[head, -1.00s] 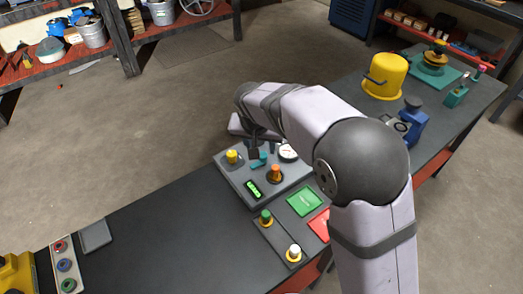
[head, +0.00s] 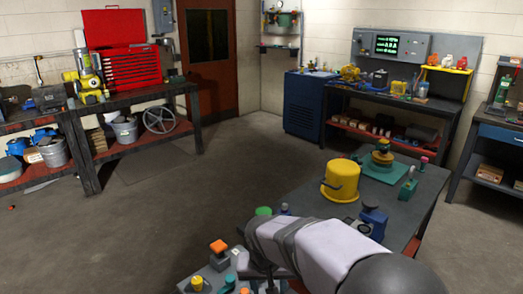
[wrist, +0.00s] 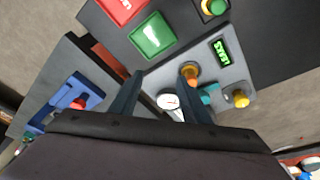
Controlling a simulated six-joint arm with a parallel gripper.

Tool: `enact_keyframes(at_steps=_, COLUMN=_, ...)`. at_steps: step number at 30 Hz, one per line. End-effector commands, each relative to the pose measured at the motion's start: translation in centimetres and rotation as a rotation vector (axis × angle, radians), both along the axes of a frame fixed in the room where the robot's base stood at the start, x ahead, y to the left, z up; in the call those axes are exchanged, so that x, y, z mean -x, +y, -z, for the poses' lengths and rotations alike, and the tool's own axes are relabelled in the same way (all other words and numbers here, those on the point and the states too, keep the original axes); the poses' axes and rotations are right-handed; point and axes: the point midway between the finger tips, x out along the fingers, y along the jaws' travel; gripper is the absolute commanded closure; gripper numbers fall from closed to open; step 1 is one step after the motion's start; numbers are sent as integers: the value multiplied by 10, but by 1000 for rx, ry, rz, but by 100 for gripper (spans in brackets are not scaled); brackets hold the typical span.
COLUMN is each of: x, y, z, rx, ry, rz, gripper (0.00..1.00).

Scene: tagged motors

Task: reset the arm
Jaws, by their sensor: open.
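My gripper (wrist: 160,88) is open in the wrist view, its two dark fingers apart with nothing between them. It hangs above a grey test panel (wrist: 238,72) with an orange knob (wrist: 190,74), a yellow knob (wrist: 240,98), a white dial (wrist: 168,101) and a lit green display (wrist: 220,50). A green pad (wrist: 152,36) and a red pad (wrist: 122,8) lie beside the panel. In the head view my arm fills the bottom centre, and the gripper is mostly hidden. The panel's orange knob (head: 219,245) and yellow knob (head: 197,284) show at the bottom.
A red tool chest (head: 124,70) sits on the back-left bench. The floor (head: 165,215) between the benches is clear.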

Motion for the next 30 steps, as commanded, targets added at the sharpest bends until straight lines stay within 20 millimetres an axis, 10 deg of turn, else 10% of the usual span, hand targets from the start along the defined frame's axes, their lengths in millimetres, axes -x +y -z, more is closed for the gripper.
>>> enact_keyframes(at_steps=6, x=86, y=-90, z=5, rx=-4, ry=135, rz=10, gripper=57)
enact_keyframes(at_steps=15, x=176, y=-132, z=19, rx=-45, ry=239, rz=1, gripper=57)
enact_keyframes(at_steps=30, x=189, y=-135, z=23, rx=-53, ry=254, rz=-5, gripper=57)
